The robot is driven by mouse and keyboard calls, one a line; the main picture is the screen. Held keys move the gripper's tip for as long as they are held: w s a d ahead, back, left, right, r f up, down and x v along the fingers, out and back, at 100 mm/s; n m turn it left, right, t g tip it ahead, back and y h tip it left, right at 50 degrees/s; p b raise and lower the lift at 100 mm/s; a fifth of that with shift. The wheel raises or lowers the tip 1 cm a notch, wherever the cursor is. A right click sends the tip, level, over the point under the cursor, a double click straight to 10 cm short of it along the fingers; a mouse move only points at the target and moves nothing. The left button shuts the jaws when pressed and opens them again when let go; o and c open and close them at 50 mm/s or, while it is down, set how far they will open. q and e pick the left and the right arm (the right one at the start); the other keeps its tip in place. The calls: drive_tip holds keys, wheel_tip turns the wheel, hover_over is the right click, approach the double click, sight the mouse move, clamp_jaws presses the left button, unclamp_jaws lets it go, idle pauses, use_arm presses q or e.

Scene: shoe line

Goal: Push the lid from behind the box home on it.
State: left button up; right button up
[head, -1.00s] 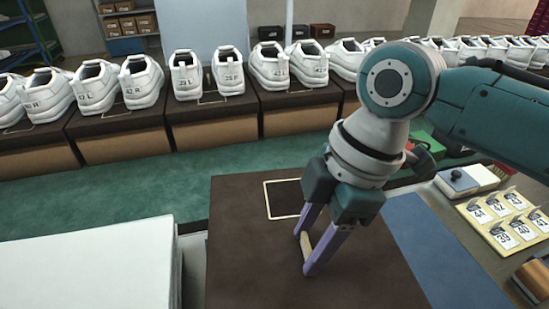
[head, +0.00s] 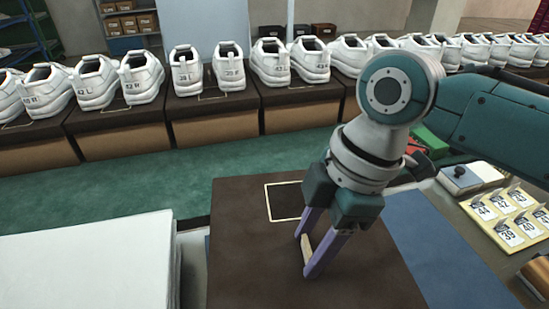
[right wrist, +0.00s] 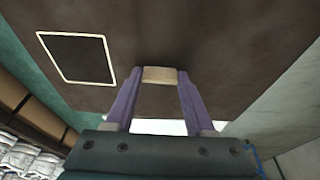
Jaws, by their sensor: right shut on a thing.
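A dark brown panel (head: 245,270), with a pale-outlined darker rectangle (head: 285,201) on it, fills the near middle of the head view. It looks like the box's lid, matching the brown tops behind. The box's walls beneath are hidden, so I cannot tell how the lid sits on it. My right gripper (head: 305,256) points down over the panel. Its purple fingers are shut on a short tan bar, also seen in the right wrist view between the fingertips (right wrist: 160,75). Whether this bar belongs to the lid is unclear. My left gripper is not in view.
A large white block (head: 90,262) stands close on the left. A blue-grey strip (head: 445,250) lies right of the panel, with a tray of number cards (head: 507,215) beyond. White shoes on brown boxes (head: 215,119) line the back, across a clear green strip (head: 140,182).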

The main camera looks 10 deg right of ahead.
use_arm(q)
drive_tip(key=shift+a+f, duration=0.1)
use_arm(e)
drive_tip(key=shift+f, duration=0.1)
drive_tip(key=o, duration=1.3)
drive_tip(key=shift+c, duration=0.2)
drive_tip(key=p+v, duration=0.2)
drive_tip(key=v, duration=0.7)
drive_tip(key=s+a+m+t+p, duration=0.2)
drive_tip(key=s+a+m+p, duration=0.1)
drive_tip(key=s+m, duration=0.3)
drive_tip(key=s+d+r+m+t+h+p, duration=0.1)
drive_tip(key=s+d+r+m+h+p, duration=0.2)
drive_tip(key=s+d+m, duration=0.7)
use_arm(q)
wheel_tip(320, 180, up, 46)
drive_tip(key=p, duration=3.7)
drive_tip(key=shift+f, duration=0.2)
use_arm(e)
wheel_tip(320, 180, up, 38)
drive_tip(key=a+n, duration=0.1)
drive_tip(key=shift+a, duration=0.4)
